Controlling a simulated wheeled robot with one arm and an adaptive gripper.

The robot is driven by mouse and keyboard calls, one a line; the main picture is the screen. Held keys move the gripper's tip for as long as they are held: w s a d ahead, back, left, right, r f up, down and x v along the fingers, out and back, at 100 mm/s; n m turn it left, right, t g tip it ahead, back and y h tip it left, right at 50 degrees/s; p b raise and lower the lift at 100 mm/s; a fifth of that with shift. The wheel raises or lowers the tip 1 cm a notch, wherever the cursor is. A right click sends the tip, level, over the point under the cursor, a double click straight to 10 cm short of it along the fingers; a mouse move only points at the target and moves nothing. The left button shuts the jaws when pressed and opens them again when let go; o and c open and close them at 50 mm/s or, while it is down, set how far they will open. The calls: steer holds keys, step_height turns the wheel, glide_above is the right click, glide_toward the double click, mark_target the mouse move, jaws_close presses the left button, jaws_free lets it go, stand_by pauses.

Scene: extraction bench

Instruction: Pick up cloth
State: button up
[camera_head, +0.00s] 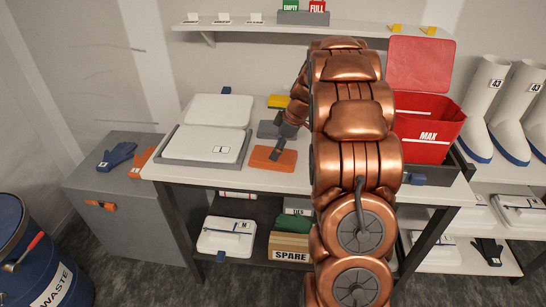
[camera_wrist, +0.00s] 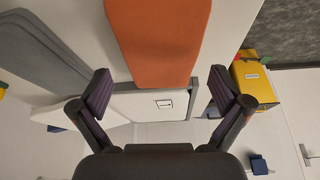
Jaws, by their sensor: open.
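The likely cloth is a flat orange piece (camera_head: 262,162) on the white bench top, right of the white stack. In the wrist view a broad orange piece (camera_wrist: 158,42) fills the top middle, just beyond the fingers. My gripper (camera_head: 278,150) is at that orange piece in the head view, its fingers overlapping it. In the wrist view my gripper (camera_wrist: 160,90) has its two fingers wide apart with nothing between them. Whether a fingertip touches the orange piece cannot be told. My copper arm hides the middle of the bench.
White labelled pads lie in a grey tray (camera_head: 172,158) to the left. A grey piece (camera_head: 268,130) and a yellow piece (camera_head: 278,101) lie behind the orange one. A red bin marked MAX (camera_head: 425,138) stands right of my arm. A shelf (camera_head: 240,26) runs above.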

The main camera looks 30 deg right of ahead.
steer(key=shift+p+x, duration=0.5)
steer(key=shift+x, duration=1.35)
steer(key=shift+s, duration=0.1)
steer(key=shift+c, duration=0.2)
steer(key=c, duration=0.9)
